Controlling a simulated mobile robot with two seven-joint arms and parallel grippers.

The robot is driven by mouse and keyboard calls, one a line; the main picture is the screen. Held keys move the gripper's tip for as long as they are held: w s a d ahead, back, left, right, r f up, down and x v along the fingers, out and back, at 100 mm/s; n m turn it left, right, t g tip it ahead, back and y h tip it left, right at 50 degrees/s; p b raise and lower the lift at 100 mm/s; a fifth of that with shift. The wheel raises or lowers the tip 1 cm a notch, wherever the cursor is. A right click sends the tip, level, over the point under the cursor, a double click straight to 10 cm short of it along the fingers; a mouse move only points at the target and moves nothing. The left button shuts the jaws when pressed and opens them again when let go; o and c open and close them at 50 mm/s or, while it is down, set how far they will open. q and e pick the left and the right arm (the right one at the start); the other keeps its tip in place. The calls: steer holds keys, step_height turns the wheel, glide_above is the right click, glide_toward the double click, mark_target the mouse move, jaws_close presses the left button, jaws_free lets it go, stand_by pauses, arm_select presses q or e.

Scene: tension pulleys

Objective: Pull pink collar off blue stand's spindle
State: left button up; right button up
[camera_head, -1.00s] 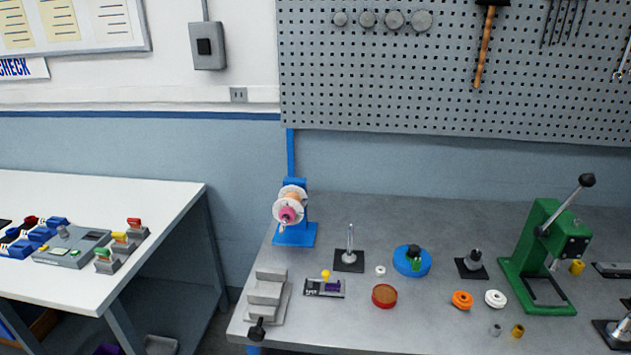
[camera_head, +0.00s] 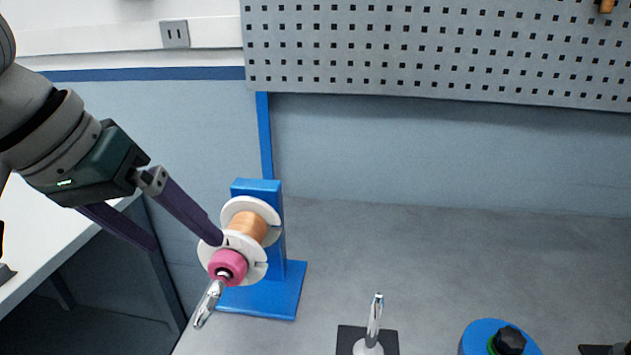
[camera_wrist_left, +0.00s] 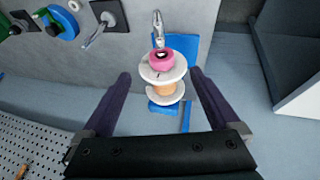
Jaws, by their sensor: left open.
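The blue stand (camera_head: 258,297) stands at the table's left back and carries a copper-wound spool (camera_head: 246,225) with white flanges. The pink collar (camera_head: 228,265) sits on the spindle in front of the spool's near flange. The spindle's metal tip (camera_head: 207,304) sticks out beyond it, towards the lower left. My left gripper (camera_head: 190,243) is open, its near finger in front of the spool's flange in the head view. In the left wrist view, the pink collar (camera_wrist_left: 162,60) and spool (camera_wrist_left: 163,90) lie between and beyond the open fingers (camera_wrist_left: 160,78). My right gripper is not in view.
A black-based metal post (camera_head: 375,322) stands right of the stand. A blue round part with a black knob (camera_head: 509,341) is further right. The pegboard (camera_head: 440,45) hangs on the wall behind. The table's back middle is clear.

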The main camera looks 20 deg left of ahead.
mark_target(221, 272)
arm_select(q)
steer(key=x, duration=0.9)
steer(key=shift+a+f, duration=0.1)
steer(key=shift+f, duration=0.05)
steer(key=shift+w+f, duration=0.25)
steer(key=shift+f, duration=0.15)
steer(key=c, duration=1.4)
steer(key=shift+c, duration=0.2)
steer(key=shift+r, duration=0.1)
